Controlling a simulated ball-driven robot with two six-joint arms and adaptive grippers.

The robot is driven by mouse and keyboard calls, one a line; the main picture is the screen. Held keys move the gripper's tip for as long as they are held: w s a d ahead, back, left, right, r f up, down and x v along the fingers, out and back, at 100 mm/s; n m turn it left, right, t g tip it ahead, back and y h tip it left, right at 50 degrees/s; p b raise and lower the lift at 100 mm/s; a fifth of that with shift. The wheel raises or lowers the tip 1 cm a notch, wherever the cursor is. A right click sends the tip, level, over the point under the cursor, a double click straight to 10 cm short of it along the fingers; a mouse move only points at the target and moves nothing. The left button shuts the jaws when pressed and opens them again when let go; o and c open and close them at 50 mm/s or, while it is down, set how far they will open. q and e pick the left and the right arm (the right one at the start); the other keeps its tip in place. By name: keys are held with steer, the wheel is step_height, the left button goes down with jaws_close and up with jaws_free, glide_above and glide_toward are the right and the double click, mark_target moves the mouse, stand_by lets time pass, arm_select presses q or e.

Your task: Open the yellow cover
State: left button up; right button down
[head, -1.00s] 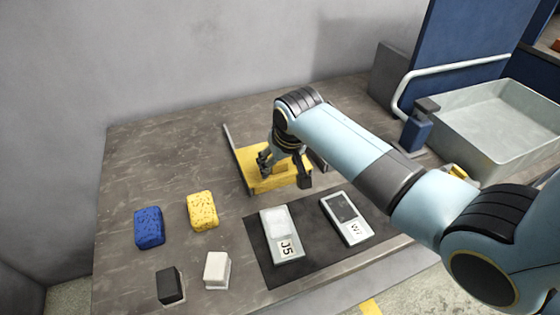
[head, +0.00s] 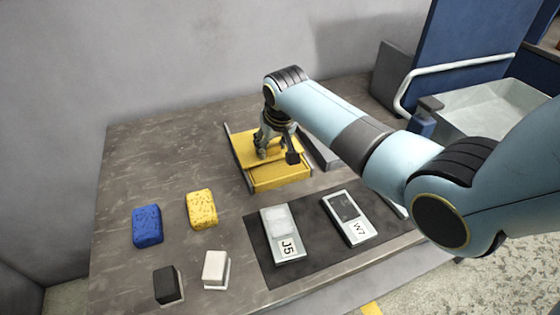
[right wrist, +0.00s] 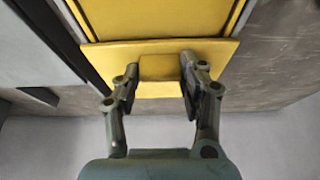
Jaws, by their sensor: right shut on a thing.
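The yellow cover (head: 246,146) is a flat plate between two grey rails at the middle of the worktop in the head view. It also shows in the right wrist view (right wrist: 108,58), with a small yellow block-shaped grip (right wrist: 160,68) on it. My right gripper (head: 277,156) is over the cover, its fingers shut on this grip from both sides, as the right wrist view (right wrist: 160,75) shows. In front of the cover, a yellow recessed part (head: 282,178) lies exposed. The fingers hide part of the cover in the head view. My left gripper is out of view.
A dark mat (head: 258,232) in front bears two grey labelled devices, J5 (head: 283,225) and W7 (head: 350,212). Blue (head: 147,226) and yellow (head: 202,209) sponges, a black block (head: 168,285) and a white block (head: 216,268) lie left. A grey basin (head: 490,115) stands right.

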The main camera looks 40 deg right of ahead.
steer(key=w, duration=0.1)
steer(key=w+b, duration=0.1)
steer(key=w+d, duration=0.1)
steer(key=shift+w+f+b, duration=0.25)
steer(key=shift+w+b, duration=0.05)
steer(key=shift+w, duration=0.1)
steer(key=shift+w+r, duration=0.15)
steer(key=shift+w, duration=0.25)
steer(key=c, duration=0.7)
jaws_free()
steer(key=shift+r, duration=0.15)
steer(key=v, duration=1.1)
steer(key=shift+s+r, duration=0.3)
steer(key=shift+r, duration=0.05)
